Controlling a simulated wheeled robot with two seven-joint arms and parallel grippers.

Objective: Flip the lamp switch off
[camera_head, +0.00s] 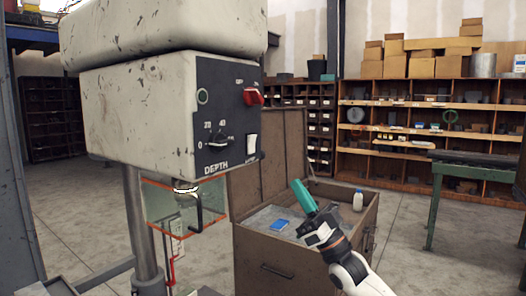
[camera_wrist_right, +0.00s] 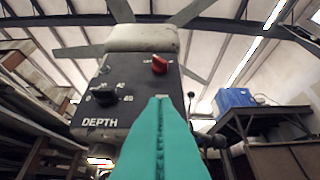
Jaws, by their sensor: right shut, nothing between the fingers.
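The drill press's dark control panel (camera_head: 227,115) faces right in the head view. A white rocker switch (camera_head: 251,146) sits at its lower right, with a small label under it too blurred to read. My right gripper (camera_head: 297,184) has teal fingers, shut and empty, pointing up and left. It is below and to the right of the switch in the picture, apart from it. In the right wrist view, the shut fingers (camera_wrist_right: 159,102) cover the panel's lower right and hide the switch. A bright glow (camera_wrist_right: 98,160) shows under the machine head. My left gripper is not in view.
A red knob (camera_head: 252,97) sits above the switch, and a black depth dial (camera_head: 219,138) to its left. A clear orange-edged guard (camera_head: 160,208) hangs below the head.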

